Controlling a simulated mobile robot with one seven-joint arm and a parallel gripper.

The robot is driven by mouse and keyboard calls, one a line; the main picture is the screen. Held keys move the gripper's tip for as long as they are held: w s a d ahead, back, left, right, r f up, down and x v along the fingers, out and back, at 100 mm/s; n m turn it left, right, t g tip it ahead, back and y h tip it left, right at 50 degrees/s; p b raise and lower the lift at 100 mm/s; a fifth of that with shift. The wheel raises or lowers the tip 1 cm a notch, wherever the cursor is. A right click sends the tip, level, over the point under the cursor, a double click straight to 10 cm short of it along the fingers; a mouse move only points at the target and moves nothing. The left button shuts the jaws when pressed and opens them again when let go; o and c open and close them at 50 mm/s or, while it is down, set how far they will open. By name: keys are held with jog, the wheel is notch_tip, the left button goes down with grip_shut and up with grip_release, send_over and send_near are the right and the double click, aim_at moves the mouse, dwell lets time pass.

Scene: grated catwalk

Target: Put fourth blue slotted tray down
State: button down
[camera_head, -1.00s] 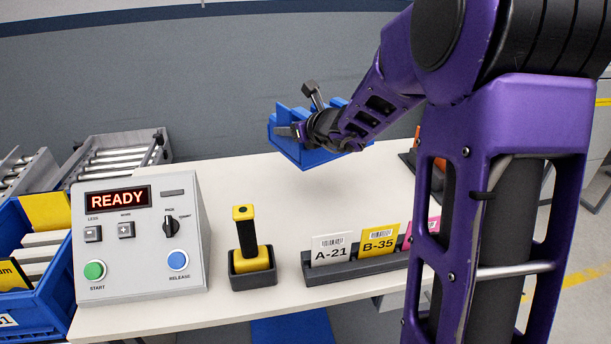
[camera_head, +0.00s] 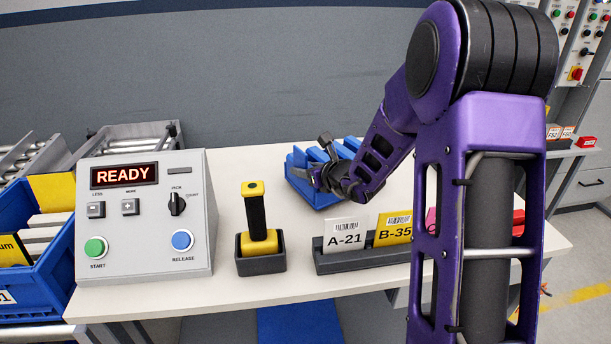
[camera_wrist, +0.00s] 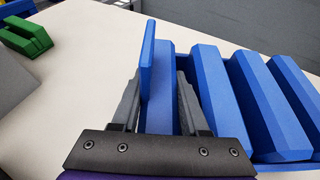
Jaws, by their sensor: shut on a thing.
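The blue slotted tray (camera_head: 299,177) is over the back part of the white table (camera_head: 236,168), partly hidden behind my gripper and wrist. My gripper (camera_head: 322,178) is at its near side. In the wrist view, my gripper's fingers (camera_wrist: 158,105) straddle an upright blue part of the tray (camera_wrist: 241,92) and are shut on it. Several slanted blue slats run off to the right there. The tray looks about level and very low over the table; I cannot tell whether its underside touches.
A grey control box (camera_head: 146,222) reading READY stands at the left. A yellow-and-black handle (camera_head: 256,228) sits in a dark holder in front of the tray. A card rack (camera_head: 340,262) with A-21 and B-35 cards stands nearer the front. A green object (camera_wrist: 25,36) lies apart in the wrist view.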

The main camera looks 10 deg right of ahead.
jog(key=shift+f, duration=0.6)
jog(key=shift+c, duration=2.1)
grip_release()
jog(key=shift+f, duration=0.1)
jog(key=shift+s+r, duration=0.1)
jog(key=shift+r, duration=0.1)
jog(key=p+v, duration=0.1)
jog(key=v, duration=1)
jog(key=shift+s+d, duration=0.25)
jog(key=shift+s, duration=0.1)
